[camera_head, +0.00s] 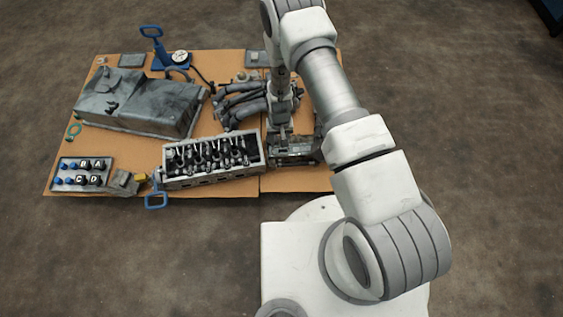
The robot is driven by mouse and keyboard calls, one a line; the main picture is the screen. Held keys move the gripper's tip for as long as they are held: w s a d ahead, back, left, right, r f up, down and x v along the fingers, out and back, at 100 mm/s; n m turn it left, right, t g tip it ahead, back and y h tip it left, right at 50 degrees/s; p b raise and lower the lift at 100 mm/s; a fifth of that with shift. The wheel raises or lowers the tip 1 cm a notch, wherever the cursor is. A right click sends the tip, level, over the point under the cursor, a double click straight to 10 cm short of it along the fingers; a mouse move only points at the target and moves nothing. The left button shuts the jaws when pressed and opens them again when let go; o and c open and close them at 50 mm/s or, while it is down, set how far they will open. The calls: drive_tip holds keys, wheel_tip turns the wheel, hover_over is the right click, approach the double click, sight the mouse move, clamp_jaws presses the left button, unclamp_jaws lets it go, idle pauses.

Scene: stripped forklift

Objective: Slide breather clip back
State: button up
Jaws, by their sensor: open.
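My gripper (283,134) points down at the right part of the cardboard-covered work area, just right of an open grey engine part (167,172) with rows of dark pieces inside. It is open, low over a dark metal assembly (292,157). The fingertips are small and partly lost against that assembly. I cannot make out the breather clip; it is too small to tell or hidden by my arm. A large grey cover (140,100) lies at the left. Dark curved pipes (240,103) lie just left of my gripper.
A tray (60,183) with blue and dark knobs and letters stands at front left. A blue handle (155,199) sticks out at the front edge. A blue tool with a gauge (180,57) stands at the back. Bare cardboard (222,68) shows between parts; the surrounding floor is clear.

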sight(280, 163)
wheel_tip(280, 163, down, 17)
drive_tip(key=b, duration=0.6)
drive_tip(key=shift+r, duration=0.1)
clamp_jaws()
idle(1.1)
